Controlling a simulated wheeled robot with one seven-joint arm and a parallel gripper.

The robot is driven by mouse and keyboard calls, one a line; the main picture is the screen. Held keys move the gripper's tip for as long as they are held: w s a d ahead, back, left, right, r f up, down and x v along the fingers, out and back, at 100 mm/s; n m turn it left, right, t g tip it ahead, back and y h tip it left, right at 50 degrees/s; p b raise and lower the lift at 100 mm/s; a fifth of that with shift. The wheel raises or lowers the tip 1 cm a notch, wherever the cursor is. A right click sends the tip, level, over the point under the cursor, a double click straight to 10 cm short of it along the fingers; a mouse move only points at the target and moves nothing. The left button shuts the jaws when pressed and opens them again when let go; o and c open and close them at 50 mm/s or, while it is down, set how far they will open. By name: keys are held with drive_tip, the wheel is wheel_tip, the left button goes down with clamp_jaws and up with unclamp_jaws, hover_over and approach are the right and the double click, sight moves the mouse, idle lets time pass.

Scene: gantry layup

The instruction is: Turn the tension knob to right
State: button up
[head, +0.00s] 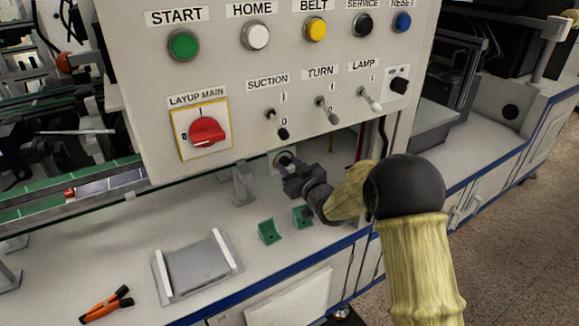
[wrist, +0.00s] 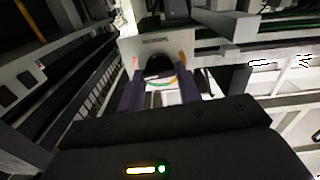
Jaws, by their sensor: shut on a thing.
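The tension knob (wrist: 160,68) is a dark round knob below a small label on a pale plate, between my gripper's fingers in the wrist view. The label is too blurred to read. In the head view the knob's small plate (head: 277,160) shows under the control panel, and the knob is mostly hidden by my gripper. My gripper (head: 287,168) reaches in from the right, shut on the knob. In the wrist view its two purple-grey fingers (wrist: 159,82) stand at either side of the knob. I cannot tell the knob's pointer direction.
The control panel (head: 225,70) with buttons, toggles and a red main switch (head: 206,132) hangs just above my gripper. On the bench below are green brackets (head: 269,231), a grey tray (head: 198,265) and orange-handled pliers (head: 106,304). A grey post (head: 242,185) stands left of my gripper.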

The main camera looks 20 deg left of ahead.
drive_tip(key=shift+n, duration=0.3)
drive_tip(key=n+b, duration=0.2)
drive_tip(key=n, duration=0.1)
drive_tip(key=shift+s+a+f+b, duration=0.1)
drive_tip(key=shift+f+b, duration=0.05)
drive_tip(key=shift+b, duration=0.25)
drive_tip(key=n+b, duration=0.3)
drive_tip(key=n, duration=0.1)
drive_tip(key=shift+f+n, duration=0.1)
drive_tip(key=shift+n, duration=0.2)
drive_tip(key=n+b, duration=0.3)
drive_tip(key=shift+s+n, duration=0.1)
drive_tip(key=shift+n, duration=0.2)
drive_tip(key=shift+a+n+b, duration=0.1)
drive_tip(key=shift+n+b, duration=1.15)
drive_tip(key=shift+n, duration=0.25)
drive_tip(key=o, duration=1)
